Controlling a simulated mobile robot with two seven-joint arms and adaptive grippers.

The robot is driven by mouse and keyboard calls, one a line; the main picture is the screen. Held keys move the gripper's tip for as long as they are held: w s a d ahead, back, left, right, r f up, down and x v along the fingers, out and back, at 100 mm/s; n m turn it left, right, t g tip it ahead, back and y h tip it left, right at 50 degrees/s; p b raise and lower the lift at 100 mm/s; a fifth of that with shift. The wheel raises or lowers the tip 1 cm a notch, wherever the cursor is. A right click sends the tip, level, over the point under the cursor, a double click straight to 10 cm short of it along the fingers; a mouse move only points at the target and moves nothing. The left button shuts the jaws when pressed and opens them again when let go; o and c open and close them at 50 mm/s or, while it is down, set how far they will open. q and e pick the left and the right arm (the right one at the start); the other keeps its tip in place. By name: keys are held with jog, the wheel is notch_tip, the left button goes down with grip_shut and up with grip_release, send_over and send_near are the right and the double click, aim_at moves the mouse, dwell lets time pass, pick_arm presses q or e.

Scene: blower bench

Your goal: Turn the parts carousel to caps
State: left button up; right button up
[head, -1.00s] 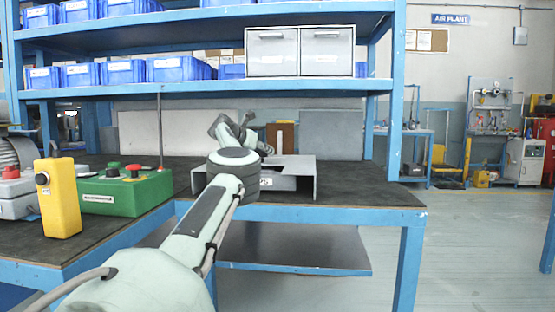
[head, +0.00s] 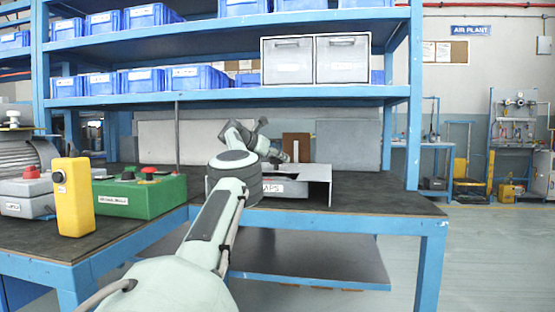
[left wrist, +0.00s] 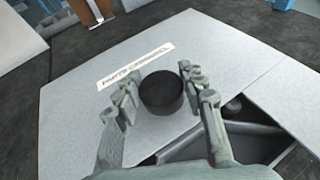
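The parts carousel (head: 318,178) is a grey box on the bench with a flat top. In the left wrist view its top (left wrist: 80,115) carries a "PARTS CAROUSEL" label (left wrist: 135,66) and a round black knob (left wrist: 162,93). A cut-out at right shows dark dividers (left wrist: 200,145) and a small dark round thing inside. My left gripper (left wrist: 160,86) has its fingers apart, one on each side of the knob. I cannot tell whether they touch it. In the head view my left gripper (head: 280,154) is small above the box. The box's front label (head: 272,189) is partly hidden by my arm.
A green control box (head: 140,196) with buttons, a yellow pendant (head: 73,197) and a grey box (head: 28,197) stand at left. A shelf (head: 230,96) with blue bins and grey drawers hangs above. The bench (head: 390,197) is bare right of the carousel.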

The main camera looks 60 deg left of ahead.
pick_arm(q)
jog(key=o, duration=0.4)
jog(key=shift+r, duration=0.1)
jog(key=shift+s+d+r, duration=0.15)
jog(key=shift+s+r, duration=0.1)
jog(key=shift+s, duration=0.25)
jog(key=shift+v, duration=5.45)
jog(key=shift+d+f, duration=0.1)
jog(key=shift+f, duration=0.05)
